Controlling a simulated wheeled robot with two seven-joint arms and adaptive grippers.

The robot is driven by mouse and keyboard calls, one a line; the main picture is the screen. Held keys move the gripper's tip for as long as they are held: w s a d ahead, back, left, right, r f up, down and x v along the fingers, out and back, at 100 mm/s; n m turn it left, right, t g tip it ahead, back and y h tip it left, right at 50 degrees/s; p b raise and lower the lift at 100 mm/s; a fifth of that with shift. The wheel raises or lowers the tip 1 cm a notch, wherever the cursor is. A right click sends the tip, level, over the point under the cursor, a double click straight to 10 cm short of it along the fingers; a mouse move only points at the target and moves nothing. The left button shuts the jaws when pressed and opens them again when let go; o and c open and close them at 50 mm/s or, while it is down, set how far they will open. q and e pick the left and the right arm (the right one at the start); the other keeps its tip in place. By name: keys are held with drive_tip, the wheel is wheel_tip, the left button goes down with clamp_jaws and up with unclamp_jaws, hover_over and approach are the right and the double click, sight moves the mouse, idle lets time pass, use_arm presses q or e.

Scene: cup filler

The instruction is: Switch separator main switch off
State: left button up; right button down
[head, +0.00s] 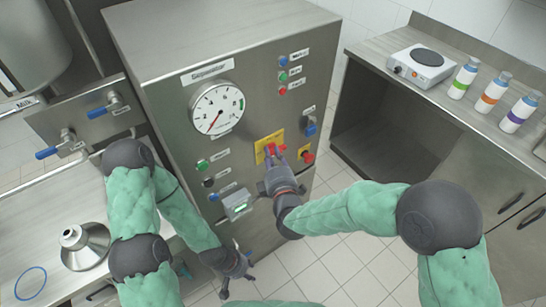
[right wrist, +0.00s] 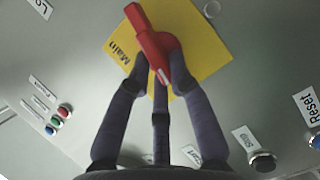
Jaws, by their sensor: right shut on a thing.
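The main switch is a red rotary handle (right wrist: 152,42) on a yellow plate (right wrist: 205,30) labelled "Main". Its white mark shows at the handle's lower end in the right wrist view, and the handle lies tilted across the plate there. In the head view the red handle (head: 271,149) and yellow plate (head: 262,157) are on the front of the steel cabinet. My right gripper (head: 274,161) is at the switch, shut on the red handle with fingers on both sides of it. My left gripper (head: 236,287) hangs low in front of the cabinet, empty, its fingers apart.
Around the switch on the cabinet (head: 160,50) are a round gauge (head: 217,108), a red button (head: 307,157), a blue knob (head: 310,128), lamps and a small display (head: 237,205). A counter with a hotplate (head: 422,64) and bottles stands right. A metal funnel (head: 84,247) stands left.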

drive_tip(key=shift+s+f+n+t+b, duration=0.1)
drive_tip(key=shift+f+n+t+b, duration=0.2)
drive_tip(key=shift+n+t+b, duration=0.55)
drive_tip(key=shift+n+g, duration=0.35)
drive_tip(key=shift+n, duration=0.1)
drive_tip(key=shift+a, duration=0.1)
drive_tip(key=c, duration=1.1)
unclamp_jaws()
drive_tip(key=v, duration=1.2)
